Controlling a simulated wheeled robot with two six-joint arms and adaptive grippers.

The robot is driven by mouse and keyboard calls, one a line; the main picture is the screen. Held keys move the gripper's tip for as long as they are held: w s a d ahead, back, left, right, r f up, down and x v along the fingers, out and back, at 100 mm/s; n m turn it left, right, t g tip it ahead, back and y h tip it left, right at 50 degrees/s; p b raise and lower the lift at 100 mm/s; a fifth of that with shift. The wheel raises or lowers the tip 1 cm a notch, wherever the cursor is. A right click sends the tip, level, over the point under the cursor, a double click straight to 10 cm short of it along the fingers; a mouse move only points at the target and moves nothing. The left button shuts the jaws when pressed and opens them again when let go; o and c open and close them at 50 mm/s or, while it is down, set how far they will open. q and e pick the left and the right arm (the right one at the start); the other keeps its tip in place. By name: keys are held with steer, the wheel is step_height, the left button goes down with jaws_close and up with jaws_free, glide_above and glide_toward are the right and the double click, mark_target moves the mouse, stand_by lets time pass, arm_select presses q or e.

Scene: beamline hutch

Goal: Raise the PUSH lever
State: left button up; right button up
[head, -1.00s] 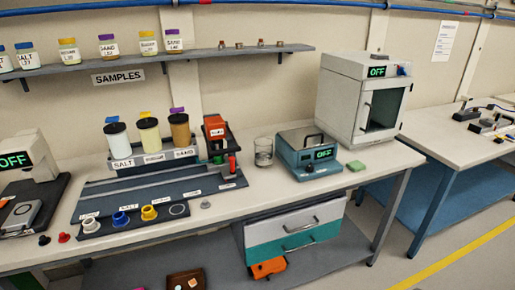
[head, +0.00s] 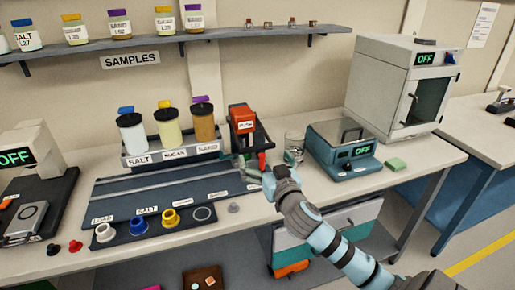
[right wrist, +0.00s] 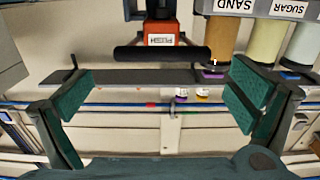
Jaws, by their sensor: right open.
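The red block with the PUSH label (head: 243,120) stands on a dark stand at the back of the bench, right of the jars. It also shows in the right wrist view (right wrist: 162,32), with a black horizontal bar (right wrist: 163,52) just in front of it. My right gripper (head: 268,166) is in front of and below the PUSH block in the head view. In the right wrist view its two green-padded fingers (right wrist: 158,98) are wide apart with nothing between them. The bar lies beyond the fingertips, apparently untouched. My left gripper is not in view.
SALT, SUGAR and SAND jars (head: 167,128) stand left of the PUSH block. A samples shelf (head: 170,42) hangs above.

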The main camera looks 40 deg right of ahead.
mark_target(258, 149)
steer(key=x, duration=0.6)
steer(key=shift+a+f, duration=0.1)
steer(key=shift+a, duration=0.05)
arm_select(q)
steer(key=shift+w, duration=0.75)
